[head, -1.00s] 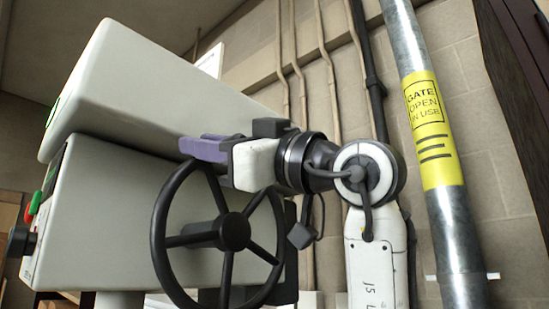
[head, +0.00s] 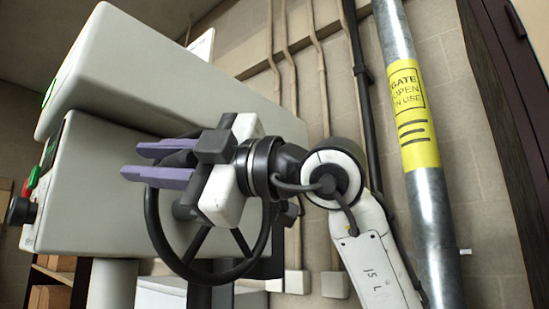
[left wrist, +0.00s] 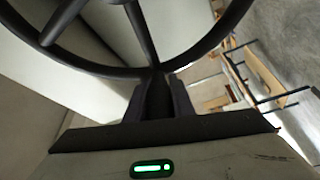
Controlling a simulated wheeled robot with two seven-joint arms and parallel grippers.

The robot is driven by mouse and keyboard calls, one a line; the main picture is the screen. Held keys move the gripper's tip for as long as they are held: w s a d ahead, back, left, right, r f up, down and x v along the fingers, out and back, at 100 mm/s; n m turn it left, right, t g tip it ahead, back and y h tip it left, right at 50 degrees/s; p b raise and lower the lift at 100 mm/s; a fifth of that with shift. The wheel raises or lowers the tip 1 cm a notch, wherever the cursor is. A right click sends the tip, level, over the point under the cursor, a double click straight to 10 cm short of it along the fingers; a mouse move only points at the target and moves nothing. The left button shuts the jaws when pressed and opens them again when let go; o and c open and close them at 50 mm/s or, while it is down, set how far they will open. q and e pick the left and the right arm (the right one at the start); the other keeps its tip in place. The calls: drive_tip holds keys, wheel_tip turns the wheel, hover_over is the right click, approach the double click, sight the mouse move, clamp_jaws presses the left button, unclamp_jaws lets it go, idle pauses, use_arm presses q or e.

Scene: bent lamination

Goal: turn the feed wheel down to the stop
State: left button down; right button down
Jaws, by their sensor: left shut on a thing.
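The black feed wheel (head: 182,211), with its spokes and hub, stands upright in front of the grey machine in the head view. Its upper part is hidden behind my left gripper (head: 133,161). The two purple fingers point left across the upper rim, with a gap between them. In the left wrist view, the wheel's rim (left wrist: 95,68) arches across the top. A dark part of the wheel at the rim sits between the fingers of my left gripper (left wrist: 157,98), which is shut on it. The exact contact is dark. My right gripper is not in view.
The grey machine housing (head: 90,205) fills the left, with a dark knob (head: 20,211) on its front edge. A metal pipe with a yellow sign (head: 411,112) stands right of my arm. Shelves with boxes (head: 50,297) show at the lower left.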

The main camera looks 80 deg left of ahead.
use_arm(q)
drive_tip(key=shift+s+d+f, duration=0.1)
drive_tip(key=shift+s+f, duration=0.1)
drive_tip(key=shift+f, duration=0.45)
drive_tip(key=c, duration=1.6)
unclamp_jaws()
drive_tip(key=shift+c, duration=0.2)
drive_tip(key=shift+o, duration=0.5)
drive_tip(key=shift+w, duration=0.15)
drive_tip(key=v, duration=1)
drive_tip(key=shift+b, duration=0.4)
